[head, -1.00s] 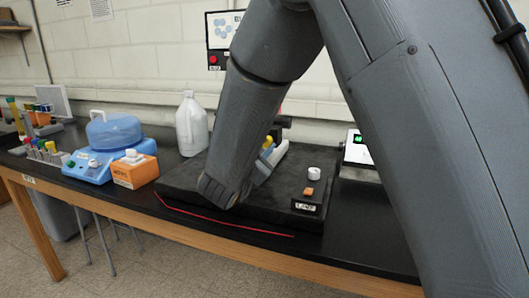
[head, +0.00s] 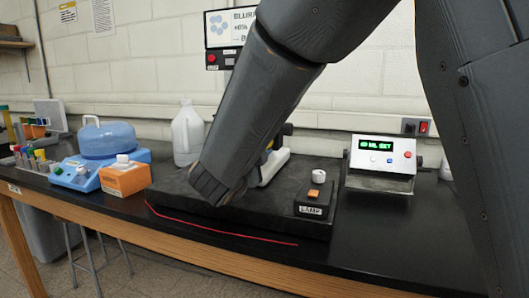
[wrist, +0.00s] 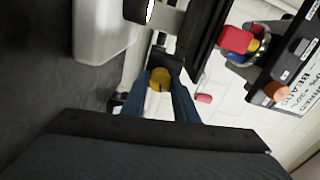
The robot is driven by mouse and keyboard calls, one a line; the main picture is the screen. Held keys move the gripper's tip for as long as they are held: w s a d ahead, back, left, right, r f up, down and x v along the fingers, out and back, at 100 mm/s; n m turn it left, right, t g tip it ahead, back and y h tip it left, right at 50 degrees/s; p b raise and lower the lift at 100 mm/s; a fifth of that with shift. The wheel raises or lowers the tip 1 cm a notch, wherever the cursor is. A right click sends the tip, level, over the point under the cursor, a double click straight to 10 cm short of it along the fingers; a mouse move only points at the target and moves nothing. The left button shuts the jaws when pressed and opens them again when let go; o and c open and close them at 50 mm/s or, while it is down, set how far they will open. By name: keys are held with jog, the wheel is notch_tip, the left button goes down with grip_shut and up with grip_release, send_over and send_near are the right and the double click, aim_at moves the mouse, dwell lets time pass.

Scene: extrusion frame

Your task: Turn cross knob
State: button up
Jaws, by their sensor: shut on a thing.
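In the wrist view, the two blue fingers of my gripper (wrist: 160,82) are closed around a yellow knob (wrist: 160,79). Its cross shape cannot be made out, since the fingers and a dark part hide much of it. In the head view, a bit of the yellow knob (head: 269,143) shows just right of my forearm, by a white stand on a black base (head: 270,208). My arm hides most of the gripper there.
A lamp box (head: 312,204) with a white knob sits on the base's right part. A display unit (head: 382,156) stands further right. A white jug (head: 188,135), an orange box (head: 124,178) and a blue device (head: 88,170) stand left. Red tape marks the front.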

dwell(0.4)
jog(key=o, duration=1.1)
jog(key=shift+c, duration=0.2)
jog(key=shift+s, duration=0.1)
jog(key=b+v, duration=0.1)
jog(key=v, duration=0.6)
jog(key=shift+s+a, duration=0.15)
jog(key=shift+s, duration=0.2)
